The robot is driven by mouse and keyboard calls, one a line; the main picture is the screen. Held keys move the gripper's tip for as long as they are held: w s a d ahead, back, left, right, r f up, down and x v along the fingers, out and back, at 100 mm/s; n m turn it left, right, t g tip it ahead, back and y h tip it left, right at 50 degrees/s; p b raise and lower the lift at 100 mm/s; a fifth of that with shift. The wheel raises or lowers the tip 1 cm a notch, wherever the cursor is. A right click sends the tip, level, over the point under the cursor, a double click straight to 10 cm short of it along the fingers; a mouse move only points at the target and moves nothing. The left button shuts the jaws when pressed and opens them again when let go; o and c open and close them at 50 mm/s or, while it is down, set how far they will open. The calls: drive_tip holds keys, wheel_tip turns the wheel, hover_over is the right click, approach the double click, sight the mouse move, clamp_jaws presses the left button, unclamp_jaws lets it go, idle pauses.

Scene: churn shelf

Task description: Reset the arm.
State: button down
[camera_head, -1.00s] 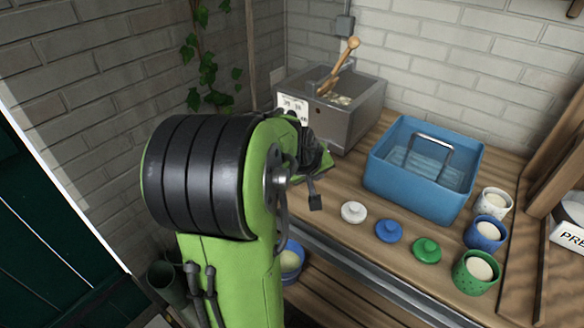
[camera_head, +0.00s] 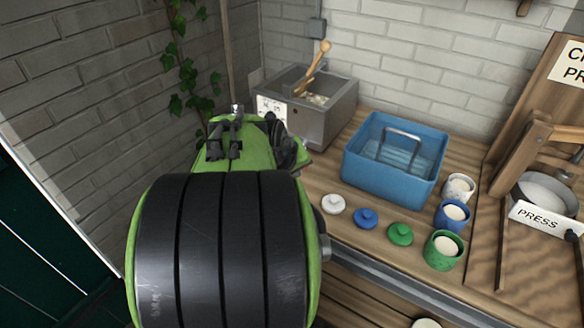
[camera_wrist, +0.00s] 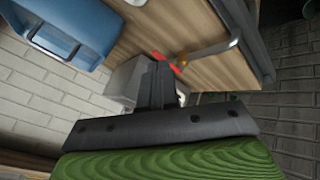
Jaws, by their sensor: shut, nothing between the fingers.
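My gripper (camera_wrist: 158,85) shows in the wrist view as a dark block with its fingers together and nothing between them. The wrist view is turned over, with the wooden worktop (camera_wrist: 180,30) at the top. The gripper is apart from the blue tub (camera_wrist: 80,25), which is at its upper left. A pale grey box shape lies behind the fingertips.
On the worktop (camera_head: 325,180) stand a grey metal box (camera_head: 325,120) with a wooden handle (camera_head: 318,62), a blue tub (camera_head: 390,185), white (camera_head: 333,204), blue (camera_head: 366,218) and green lids (camera_head: 400,234), three filled cups (camera_head: 453,214) and a press (camera_head: 545,195). A brick wall (camera_head: 90,80) stands at left.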

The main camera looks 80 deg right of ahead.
drive_tip(key=shift+w, duration=0.1)
idle(0.5)
drive_tip(key=w+a+r+n+t+y+p, duration=0.1)
drive_tip(key=w+a+r+n+t+p, duration=0.15)
drive_tip(key=w+a, duration=0.45)
drive_tip(key=w+a+r+n+t+y+p, duration=0.1)
drive_tip(key=w+a+r+n+t+p, duration=0.15)
drive_tip(key=w+a, duration=0.55)
drive_tip(key=w+a+r+n+t+y+p, duration=0.1)
drive_tip(key=a+r+n+y+p, duration=0.1)
drive_tip(key=a, duration=0.8)
drive_tip(key=w+a+r+n+t+y+p, duration=0.1)
drive_tip(key=a+r+n+y+p, duration=0.1)
drive_tip(key=a, duration=0.8)
drive_tip(key=r+n+y, duration=0.1)
drive_tip(key=n, duration=0.1)
drive_tip(key=shift+r+n+p, duration=0.3)
drive_tip(key=shift+r+n, duration=0.05)
drive_tip(key=shift+n, duration=0.05)
drive_tip(key=shift+a, duration=0.1)
